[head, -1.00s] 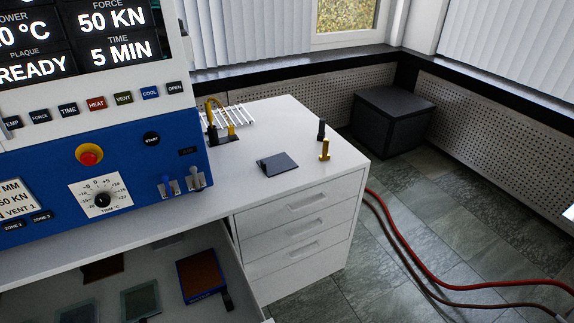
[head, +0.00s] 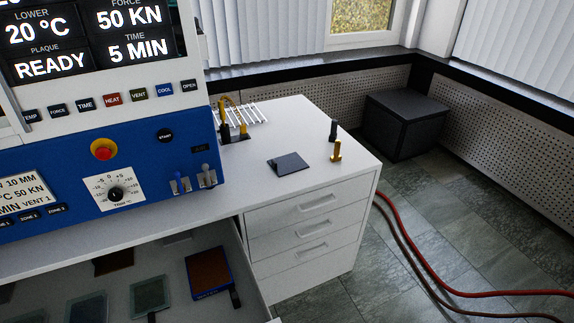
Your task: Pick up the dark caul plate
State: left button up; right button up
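A dark, thin, flat plate (head: 291,164) lies on the white bench top (head: 262,185), right of the blue press; it looks like the dark caul plate. A small darker piece shows at its left edge. Nothing covers it. Neither of my grippers is in the head view.
The blue and white press (head: 140,160) stands at the left. A white rack (head: 252,115) is behind the plate; a gold post (head: 336,151) and black post (head: 333,131) stand to its right. An open drawer below holds several plates, one with a brown face (head: 208,270).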

aim_at(285, 165)
jog(key=i+l+u, duration=0.15)
jog(key=l, duration=0.25)
jog(key=i+l+u, duration=0.15)
jog(key=l, duration=0.25)
jog(key=i+l+u, duration=0.1)
jog(key=l, duration=0.3)
jog(key=i+l+u, duration=0.15)
jog(key=l, duration=0.3)
jog(key=i+l+u, duration=0.15)
jog(key=l, duration=0.2)
jog(key=i+l+u, duration=0.1)
jog(key=l, duration=0.25)
jog(key=i+l+u, duration=0.25)
jog(key=i+l, duration=0.15)
jog(key=l, duration=0.35)
